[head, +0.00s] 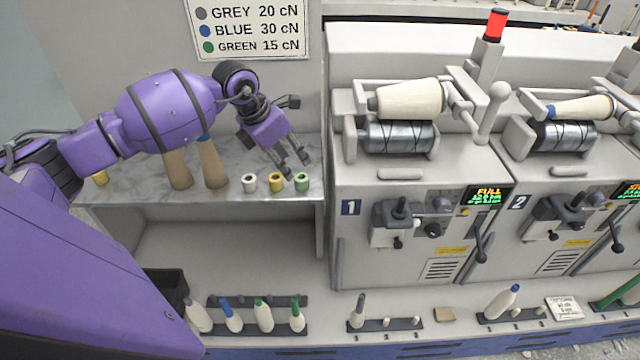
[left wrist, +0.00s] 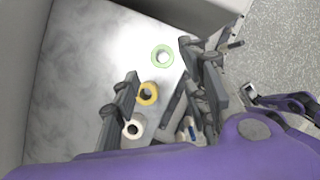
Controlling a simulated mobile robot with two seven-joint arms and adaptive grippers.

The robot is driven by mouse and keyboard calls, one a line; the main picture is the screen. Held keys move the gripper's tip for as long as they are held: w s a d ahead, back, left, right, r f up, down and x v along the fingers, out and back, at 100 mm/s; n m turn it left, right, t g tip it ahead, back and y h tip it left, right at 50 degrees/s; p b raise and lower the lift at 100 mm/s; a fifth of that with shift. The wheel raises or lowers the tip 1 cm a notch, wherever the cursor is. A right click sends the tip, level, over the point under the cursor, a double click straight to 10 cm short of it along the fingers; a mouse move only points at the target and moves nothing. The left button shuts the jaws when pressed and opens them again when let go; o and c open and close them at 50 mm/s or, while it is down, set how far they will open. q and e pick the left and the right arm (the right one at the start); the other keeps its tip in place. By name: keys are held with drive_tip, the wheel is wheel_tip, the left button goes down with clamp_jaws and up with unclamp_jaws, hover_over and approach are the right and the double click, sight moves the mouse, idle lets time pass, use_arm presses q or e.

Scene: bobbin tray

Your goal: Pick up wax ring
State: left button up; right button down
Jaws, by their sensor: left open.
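Three small rings stand in a row on the marbled shelf (head: 225,188): a white one (head: 249,183), a yellow one (head: 276,182) and a green one (head: 301,182). I cannot tell by look which is wax. My left gripper (head: 294,166) is open and empty, pointing down just above the yellow and green rings. In the left wrist view the open fingers (left wrist: 158,92) straddle the yellow ring (left wrist: 147,93). The white ring (left wrist: 133,128) is by the left finger, and the green ring (left wrist: 162,56) lies beyond. A small purple and dark part of mine (left wrist: 285,103), perhaps the right gripper, shows at the right.
Two tan cones (head: 212,165) stand left of the rings. The winding machine (head: 345,250) walls off the shelf's right end. A sign (head: 248,30) hangs behind. Bobbins (head: 264,316) stand on the lower ledge. The shelf between cones and white ring is clear.

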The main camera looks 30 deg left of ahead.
sight(297, 174)
use_arm(q)
drive_tip(key=x, duration=0.7)
drive_tip(key=shift+a+f+p, duration=0.2)
drive_tip(key=shift+f+p, duration=0.15)
drive_tip(key=c, duration=0.9)
